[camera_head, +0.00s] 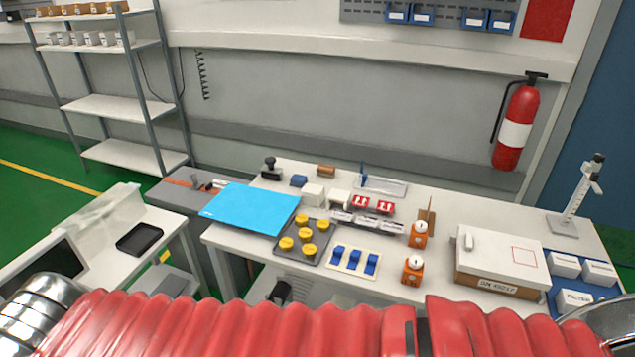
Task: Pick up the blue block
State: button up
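Several blue things lie on the white table (440,200); which one is the blue block is not certain. A small dark blue block (299,181) sits near the table's back edge, behind the bright blue sheet (250,208). Three blue pieces, left (339,252), middle (355,257) and right (372,262), stand in a row on a pale board (334,264) near the front edge. My gripper is not in view. Red ribbed parts of my own body fill the bottom of the picture.
A dark tray with yellow round pieces (303,236), white boxes (313,194), red-topped boxes (360,202) and orange items (412,270) crowd the table. A large white box (498,258) stands at right. A bare strip lies behind the orange items.

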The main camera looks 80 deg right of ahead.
aim_at(296, 181)
jog(key=z, duration=2.6)
jog(key=k, duration=0.65)
jog(key=z, duration=0.25)
jog(key=i, duration=0.9)
